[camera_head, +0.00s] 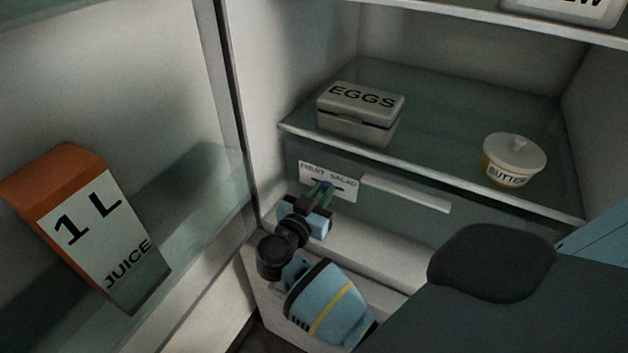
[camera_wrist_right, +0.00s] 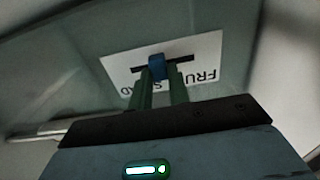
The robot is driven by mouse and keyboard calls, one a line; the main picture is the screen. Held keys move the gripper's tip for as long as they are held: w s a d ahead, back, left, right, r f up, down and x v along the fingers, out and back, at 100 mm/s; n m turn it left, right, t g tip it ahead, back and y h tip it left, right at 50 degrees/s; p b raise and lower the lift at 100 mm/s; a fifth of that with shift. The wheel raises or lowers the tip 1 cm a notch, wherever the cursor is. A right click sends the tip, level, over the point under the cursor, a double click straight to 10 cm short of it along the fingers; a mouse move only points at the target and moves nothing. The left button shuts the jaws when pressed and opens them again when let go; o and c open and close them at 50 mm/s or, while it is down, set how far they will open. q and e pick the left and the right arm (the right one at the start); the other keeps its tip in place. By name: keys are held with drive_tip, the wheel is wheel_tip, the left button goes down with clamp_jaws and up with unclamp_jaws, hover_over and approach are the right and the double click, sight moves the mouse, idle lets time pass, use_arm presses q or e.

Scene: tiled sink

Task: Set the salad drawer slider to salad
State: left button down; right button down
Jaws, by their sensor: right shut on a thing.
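The salad drawer slider has a small blue knob (camera_head: 327,185) in a dark slot on a white label (camera_head: 346,188) reading FRUIT and SALAD, on the drawer front. In the right wrist view the label (camera_wrist_right: 118,66) appears upside down, with FRUIT on the right. There the blue knob (camera_wrist_right: 156,64) sits near the middle of the slot, slightly towards the SALAD end. My right gripper (camera_head: 320,191) is at the label, its green fingers (camera_wrist_right: 161,80) shut on the knob from either side. The fingers hide part of the lettering. My left gripper is not in view.
The salad drawer (camera_head: 400,215) has a pale handle strip (camera_head: 406,193) right of the label. A glass shelf (camera_head: 440,110) above holds an eggs box (camera_head: 358,115) and a butter pot (camera_head: 513,160). A juice carton (camera_head: 95,230) stands in the open door at left.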

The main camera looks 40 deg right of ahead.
sight(341, 188)
drive_tip(key=shift+s+d+r+p, duration=0.1)
drive_tip(key=shift+s+d+p, duration=0.15)
drive_tip(key=shift+s+p, duration=0.35)
drive_tip(key=shift+s+d+r+p, duration=0.1)
drive_tip(key=shift+s+d+p, duration=0.15)
drive_tip(key=shift+s+p, duration=0.3)
drive_tip(key=shift+s+f, duration=0.1)
drive_tip(key=shift+s, duration=0.05)
drive_tip(key=shift+d+f, duration=0.1)
drive_tip(key=shift+f, duration=0.05)
drive_tip(key=shift+s, duration=0.1)
drive_tip(key=c, duration=1.3)
unclamp_jaws()
drive_tip(key=shift+s+d, duration=0.1)
